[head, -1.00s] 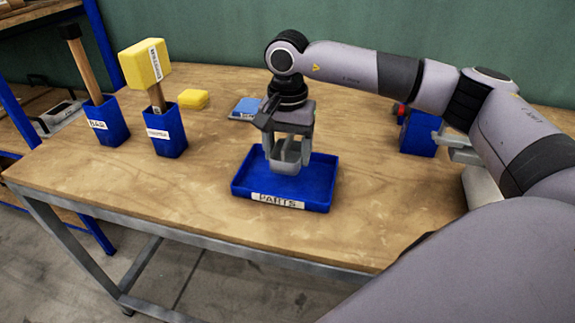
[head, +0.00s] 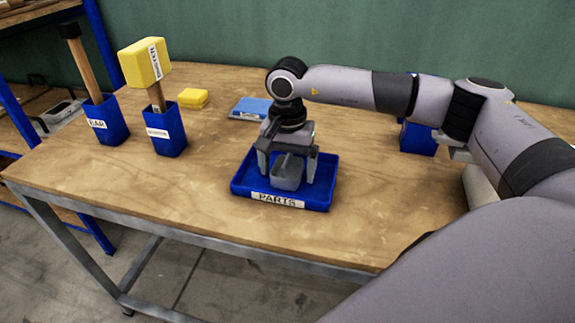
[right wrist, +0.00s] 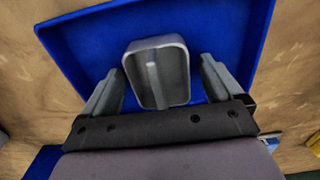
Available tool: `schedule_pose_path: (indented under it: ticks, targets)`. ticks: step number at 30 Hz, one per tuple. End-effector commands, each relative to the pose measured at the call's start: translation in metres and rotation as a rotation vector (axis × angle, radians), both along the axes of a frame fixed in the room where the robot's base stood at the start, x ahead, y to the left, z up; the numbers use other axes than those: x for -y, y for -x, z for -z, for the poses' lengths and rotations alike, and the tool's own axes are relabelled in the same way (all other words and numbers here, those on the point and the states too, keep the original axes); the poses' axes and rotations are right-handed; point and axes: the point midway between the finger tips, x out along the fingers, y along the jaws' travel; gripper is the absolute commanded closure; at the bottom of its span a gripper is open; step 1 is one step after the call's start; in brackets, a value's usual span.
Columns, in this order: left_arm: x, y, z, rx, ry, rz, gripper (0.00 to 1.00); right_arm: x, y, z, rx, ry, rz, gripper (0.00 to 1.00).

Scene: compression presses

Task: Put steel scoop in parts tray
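The steel scoop (head: 287,172), a small grey open-topped vessel, is in the blue parts tray (head: 252,187), labelled PARTS, near the middle of the table. My right gripper (head: 287,177) is low over the tray and open, with one finger on each side of the scoop. In the right wrist view the scoop (right wrist: 176,78) shows between the spread fingers, with gaps on both sides, inside the blue tray (right wrist: 75,50). Whether the scoop's underside rests flat on the tray floor is hidden. My left gripper is not in view.
A blue holder (head: 108,125) with a wooden-handled tool and another (head: 165,130) with a yellow-headed mallet (head: 146,62) stand at left. A yellow block (head: 193,97) and a blue pad (head: 250,107) lie behind. A blue box (head: 418,138) stands at right. The front left tabletop is clear.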

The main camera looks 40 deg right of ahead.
Motion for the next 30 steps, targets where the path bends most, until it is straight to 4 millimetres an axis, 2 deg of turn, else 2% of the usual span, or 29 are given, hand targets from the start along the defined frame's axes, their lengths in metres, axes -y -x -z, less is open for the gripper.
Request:
schedule_pose_path:
  ticks: [5, 8, 21, 25, 30]
  targets:
    - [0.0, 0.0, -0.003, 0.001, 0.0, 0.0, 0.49, 0.0, 0.0, -0.004, 0.0, 0.0, 0.0, 0.07]
    - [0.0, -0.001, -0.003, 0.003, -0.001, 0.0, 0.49, 0.0, -0.001, -0.013, 0.004, 0.0, 0.0, 0.07]
    - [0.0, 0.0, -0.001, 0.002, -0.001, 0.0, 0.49, -0.001, 0.0, -0.102, 0.002, -0.001, -0.002, 0.07]
    - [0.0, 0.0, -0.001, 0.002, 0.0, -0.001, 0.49, 0.0, -0.001, -0.117, 0.002, -0.001, 0.0, 0.07]
    - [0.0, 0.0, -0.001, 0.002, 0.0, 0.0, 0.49, 0.0, 0.0, -0.124, 0.001, 0.001, -0.001, 0.07]
